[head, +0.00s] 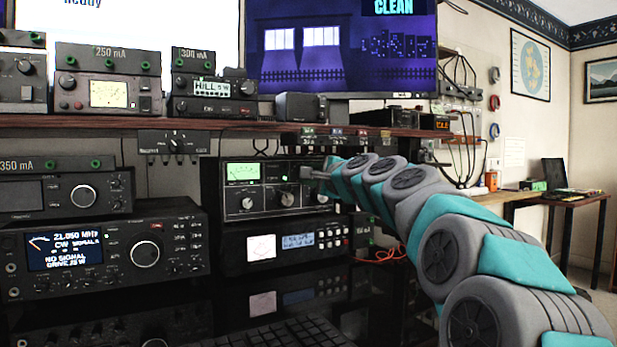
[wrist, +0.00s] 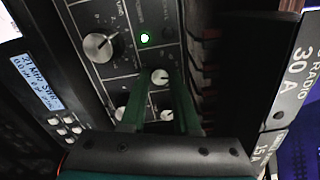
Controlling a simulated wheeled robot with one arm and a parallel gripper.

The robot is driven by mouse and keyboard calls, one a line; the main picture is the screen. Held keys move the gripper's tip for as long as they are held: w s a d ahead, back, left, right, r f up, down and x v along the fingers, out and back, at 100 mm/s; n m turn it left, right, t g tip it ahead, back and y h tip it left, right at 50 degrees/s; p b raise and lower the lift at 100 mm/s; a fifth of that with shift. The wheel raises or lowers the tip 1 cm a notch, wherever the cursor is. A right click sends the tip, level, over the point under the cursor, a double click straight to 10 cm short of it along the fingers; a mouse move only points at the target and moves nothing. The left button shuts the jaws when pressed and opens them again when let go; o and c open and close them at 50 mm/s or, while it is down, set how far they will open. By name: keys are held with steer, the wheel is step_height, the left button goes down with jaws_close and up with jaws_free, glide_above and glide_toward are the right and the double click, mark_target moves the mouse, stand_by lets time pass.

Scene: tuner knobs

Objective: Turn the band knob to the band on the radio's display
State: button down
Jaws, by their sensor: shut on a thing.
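The radio's display (head: 65,250) at the left reads 21.050 MHz, CW, NO SIGNAL. The black tuner (head: 235,207) has a green-lit meter and several knobs on its front. My gripper (head: 312,174) is at the tuner's upper right front. In the wrist view its green fingers (wrist: 160,82) are shut on a small pale knob (wrist: 160,76), not on the large knob. I cannot read which label belongs to the band knob.
Two more small knobs, a left one (wrist: 120,113) and a right one (wrist: 167,115), lie close to my fingers. A shelf (head: 230,124) with power meters runs just above the tuner. A unit with a blue display (head: 298,241) sits below it.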

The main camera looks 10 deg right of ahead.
steer(key=shift+f, duration=0.1)
steer(key=c, duration=0.6)
jaws_free()
steer(key=shift+c, duration=0.2)
steer(key=v, duration=0.7)
steer(key=shift+s, duration=0.35)
steer(key=shift+d, duration=0.1)
